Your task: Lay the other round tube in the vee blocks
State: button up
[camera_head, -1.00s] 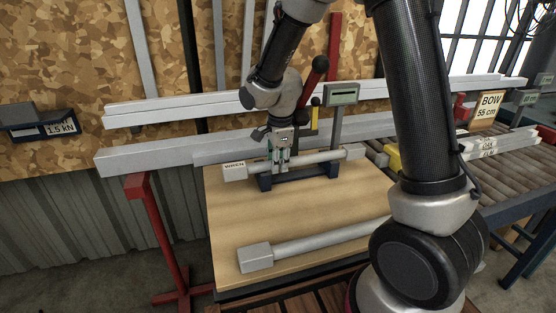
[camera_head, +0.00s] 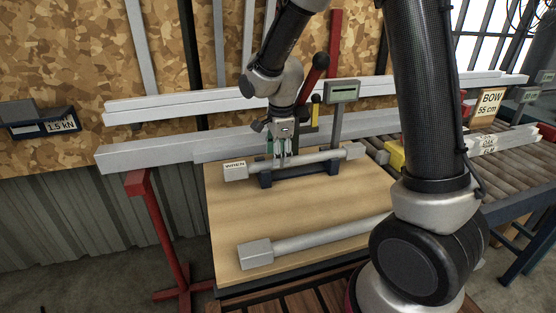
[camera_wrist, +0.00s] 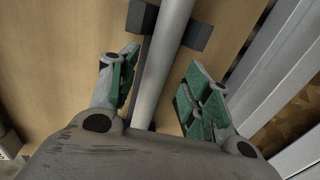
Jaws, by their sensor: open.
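A round grey tube (camera_head: 310,159) with square end blocks lies in the dark vee blocks (camera_head: 264,180) at the back of the wooden table; its left end bears a label reading WREN. My gripper (camera_head: 283,158) is above the middle of this tube, fingers pointing down. In the wrist view my gripper (camera_wrist: 160,90) is open, its green pads on either side of the tube (camera_wrist: 165,50) with gaps to it. One dark vee block (camera_wrist: 190,32) shows beneath the tube there. A second round tube (camera_head: 325,236) with a square end block lies on the table nearer me; my arm hides its right end.
Long pale bars rest on red stands (camera_head: 150,220) at the left. A roller conveyor (camera_head: 435,167) is at the right. The wooden table (camera_head: 230,215) is clear between the tubes.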

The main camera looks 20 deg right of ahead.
notch_tip(320, 180, up, 10)
jog(key=s, duration=0.1)
jog(key=shift+s+r, duration=0.2)
jog(key=shift+s, duration=0.15)
jog(key=shift+s, duration=0.1)
